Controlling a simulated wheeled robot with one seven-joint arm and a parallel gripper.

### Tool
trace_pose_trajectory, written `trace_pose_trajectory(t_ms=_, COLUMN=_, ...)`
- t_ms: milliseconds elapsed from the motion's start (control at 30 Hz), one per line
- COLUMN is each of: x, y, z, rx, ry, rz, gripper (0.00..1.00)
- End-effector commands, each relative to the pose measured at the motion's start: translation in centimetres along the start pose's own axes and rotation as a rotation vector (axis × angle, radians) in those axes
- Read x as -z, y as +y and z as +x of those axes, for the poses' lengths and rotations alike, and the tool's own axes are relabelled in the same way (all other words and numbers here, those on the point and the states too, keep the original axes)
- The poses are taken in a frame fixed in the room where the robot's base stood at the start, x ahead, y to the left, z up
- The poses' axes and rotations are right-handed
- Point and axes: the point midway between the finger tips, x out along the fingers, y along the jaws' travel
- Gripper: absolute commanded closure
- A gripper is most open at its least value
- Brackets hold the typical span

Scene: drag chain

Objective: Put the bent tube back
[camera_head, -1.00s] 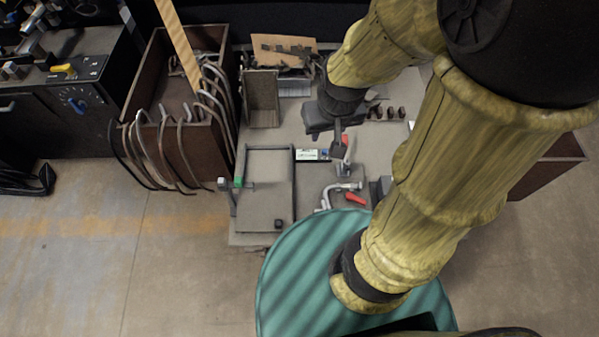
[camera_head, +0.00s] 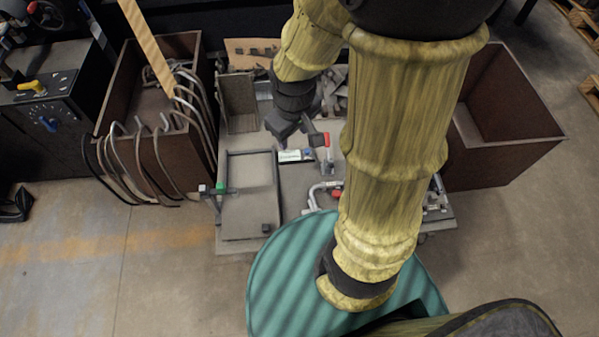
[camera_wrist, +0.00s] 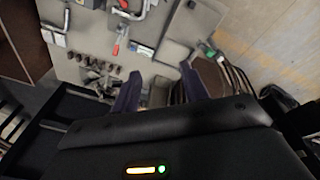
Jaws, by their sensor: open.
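A pale bent tube (camera_head: 322,192) lies at the front of the grey work table (camera_head: 240,240), beside a red-handled part. A pale tube-like piece (camera_wrist: 136,12) shows at the top of the wrist view, near a red lever (camera_wrist: 117,46). Several more bent tubes (camera_head: 118,160) hang over the near and right walls of a brown bin (camera_head: 165,45). My gripper (camera_wrist: 160,90) is open with nothing visible between its fingers. In the head view it is above the table's middle, behind the bent tube and apart from it; its fingertips are hard to make out there.
A framed grey plate (camera_head: 250,200) covers the table's left part. A second brown bin (camera_head: 505,115), empty where visible, stands at right. A dark machine (camera_head: 50,120) stands far left. My arm hides the table's right part. The floor at front left is clear.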

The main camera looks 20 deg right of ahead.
Motion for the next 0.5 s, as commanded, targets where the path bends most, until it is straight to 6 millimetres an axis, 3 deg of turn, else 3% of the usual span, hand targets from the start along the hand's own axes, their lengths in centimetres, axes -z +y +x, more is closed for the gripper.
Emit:
trace_pose_trajectory(t_ms=33, x=0.1, y=0.2, z=3.5, rx=0.001, ry=-0.029, rz=-0.105, gripper=0.55)
trace_pose_trajectory(t_ms=500, x=2.5, y=3.5, z=23.6, rx=0.122, ry=-0.236, rz=-1.252, gripper=0.55)
